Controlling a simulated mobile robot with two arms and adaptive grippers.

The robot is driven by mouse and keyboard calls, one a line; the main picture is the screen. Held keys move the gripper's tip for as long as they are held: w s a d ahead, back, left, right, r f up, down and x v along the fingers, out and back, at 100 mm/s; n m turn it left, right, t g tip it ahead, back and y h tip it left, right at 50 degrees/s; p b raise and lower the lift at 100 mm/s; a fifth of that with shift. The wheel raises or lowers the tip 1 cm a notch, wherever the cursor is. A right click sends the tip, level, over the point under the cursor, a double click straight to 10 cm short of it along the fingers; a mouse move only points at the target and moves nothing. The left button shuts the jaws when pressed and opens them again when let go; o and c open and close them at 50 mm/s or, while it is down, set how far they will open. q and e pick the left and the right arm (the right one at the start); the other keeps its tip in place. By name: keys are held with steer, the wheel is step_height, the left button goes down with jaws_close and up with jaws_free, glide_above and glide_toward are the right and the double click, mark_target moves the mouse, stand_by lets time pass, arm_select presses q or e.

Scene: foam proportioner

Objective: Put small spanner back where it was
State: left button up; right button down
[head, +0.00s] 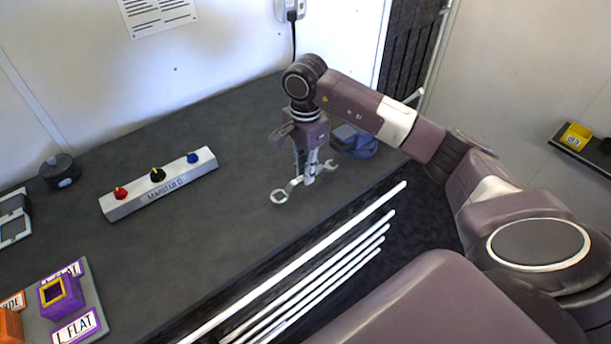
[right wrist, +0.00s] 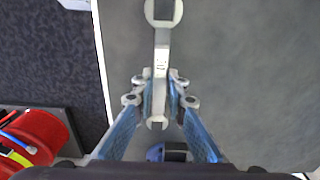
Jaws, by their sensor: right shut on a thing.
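The small spanner (head: 294,189) is a silver wrench with a ring-like end toward the lower left and an open-jaw end toward the upper right. My right gripper (head: 309,178) points down and is shut on the middle of its shaft. In the right wrist view the spanner (right wrist: 161,60) runs lengthwise between the two blue-padded fingers (right wrist: 160,95). It is over the dark grey worktop (head: 225,225), near the front edge; I cannot tell whether it touches the top. My left gripper is not in view.
A dark blue object (head: 354,141) stands just behind and right of the gripper. A white block with red, black and blue knobs (head: 160,185) lies left. Labelled coloured blocks (head: 62,297) sit at lower left. White rails (head: 300,262) run along the front. The worktop's middle is clear.

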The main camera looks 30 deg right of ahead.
step_height(320, 180, down, 2)
steer(key=shift+f+p, duration=0.15)
steer(key=shift+p, duration=0.15)
steer(key=shift+f, duration=0.3)
steer(key=c, duration=1.9)
jaws_free()
steer(key=shift+c, duration=0.2)
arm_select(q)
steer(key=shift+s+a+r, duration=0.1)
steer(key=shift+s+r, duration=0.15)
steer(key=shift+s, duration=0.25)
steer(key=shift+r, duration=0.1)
arm_select(e)
steer(key=shift+r, duration=0.15)
steer(key=shift+r, duration=0.2)
step_height(320, 180, up, 10)
steer(key=b, duration=0.3)
steer(key=shift+r+b, duration=0.2)
steer(key=shift+b, duration=0.2)
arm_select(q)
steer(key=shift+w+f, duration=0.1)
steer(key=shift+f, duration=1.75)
arm_select(e)
steer(key=shift+s+r, duration=0.1)
steer(key=shift+r, duration=0.55)
